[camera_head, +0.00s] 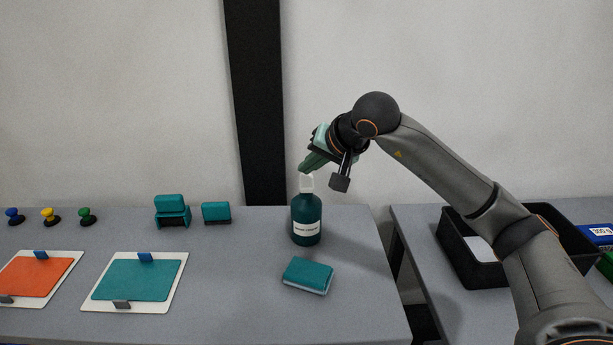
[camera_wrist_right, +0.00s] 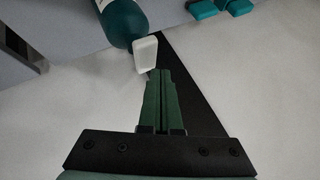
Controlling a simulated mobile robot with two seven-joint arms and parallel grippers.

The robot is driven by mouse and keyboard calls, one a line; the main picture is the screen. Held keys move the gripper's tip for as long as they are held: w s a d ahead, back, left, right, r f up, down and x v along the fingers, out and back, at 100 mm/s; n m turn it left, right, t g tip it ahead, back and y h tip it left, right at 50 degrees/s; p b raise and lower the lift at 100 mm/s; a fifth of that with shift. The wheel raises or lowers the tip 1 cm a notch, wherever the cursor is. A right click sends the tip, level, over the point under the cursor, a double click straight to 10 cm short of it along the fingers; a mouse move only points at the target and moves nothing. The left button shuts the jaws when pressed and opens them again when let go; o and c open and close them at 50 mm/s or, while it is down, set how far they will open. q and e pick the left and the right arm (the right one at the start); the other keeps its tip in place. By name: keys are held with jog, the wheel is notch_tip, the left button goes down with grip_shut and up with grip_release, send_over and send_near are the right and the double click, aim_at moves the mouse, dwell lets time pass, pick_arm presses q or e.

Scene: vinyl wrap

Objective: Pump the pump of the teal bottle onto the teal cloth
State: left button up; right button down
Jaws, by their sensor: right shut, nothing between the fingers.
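The teal bottle (camera_head: 306,220) stands upright on the grey table, with a white pump head (camera_head: 306,183) on top. In the right wrist view the bottle (camera_wrist_right: 124,20) and its white pump head (camera_wrist_right: 146,52) are just beyond my fingertips. My right gripper (camera_head: 303,168) is shut and empty, its green fingers slanting down to just above the pump head. I cannot tell whether they touch it; the fingers also show in the right wrist view (camera_wrist_right: 158,75). The teal cloth (camera_head: 308,275) lies folded on the table in front of the bottle. My left gripper is out of view.
Two boards, one with an orange sheet (camera_head: 36,277) and one with a teal sheet (camera_head: 138,280), lie at the left. Coloured knobs (camera_head: 50,215) and teal blocks (camera_head: 216,212) stand along the back. A black bin (camera_head: 463,262) sits on the right table, beyond a gap.

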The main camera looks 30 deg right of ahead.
aim_at(309, 183)
jog(key=shift+r, duration=0.1)
notch_tip(309, 183, up, 5)
jog(key=p, duration=0.4)
dwell(0.4)
dwell(0.6)
